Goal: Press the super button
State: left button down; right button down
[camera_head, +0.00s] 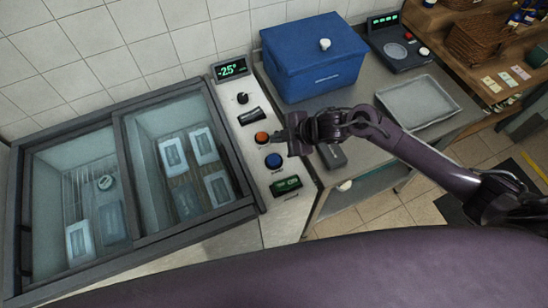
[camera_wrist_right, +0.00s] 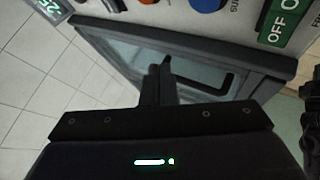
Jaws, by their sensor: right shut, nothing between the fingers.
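The control panel (camera_head: 258,175) right of the freezer carries an orange-red button (camera_head: 262,139) and, just below it, a blue button (camera_head: 273,160). In the right wrist view the blue button (camera_wrist_right: 206,4) is cut by the top edge, with a label beside it that seems to begin "SU". My right gripper (camera_head: 281,135) is shut and empty. In the head view its tips appear just right of the orange-red button; whether they touch the panel I cannot tell. The shut fingers (camera_wrist_right: 160,82) also show in the right wrist view. My left gripper is not in view.
The panel also has a "-25°" display (camera_head: 231,69), a black knob (camera_head: 242,98) and a green OFF/ON switch (camera_head: 286,186). The glass-lidded freezer (camera_head: 125,180) is at left. A blue box (camera_head: 313,62), a grey tray (camera_head: 418,103) and a scale (camera_head: 398,48) stand on the counter.

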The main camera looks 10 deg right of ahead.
jog(key=b, duration=0.7)
send_over(277, 160)
notch_tip(277, 160, down, 8)
jog(key=shift+s+r, duration=0.1)
jog(key=shift+f, duration=0.5)
jog(key=shift+f+b, duration=0.1)
jog(key=shift+b, duration=0.2)
dwell(0.9)
jog(key=shift+f, duration=0.3)
jog(key=shift+f+b, duration=0.55)
dwell(0.6)
jog(key=shift+r, duration=0.15)
jog(key=shift+r+p, duration=0.8)
jog(key=shift+p, duration=0.05)
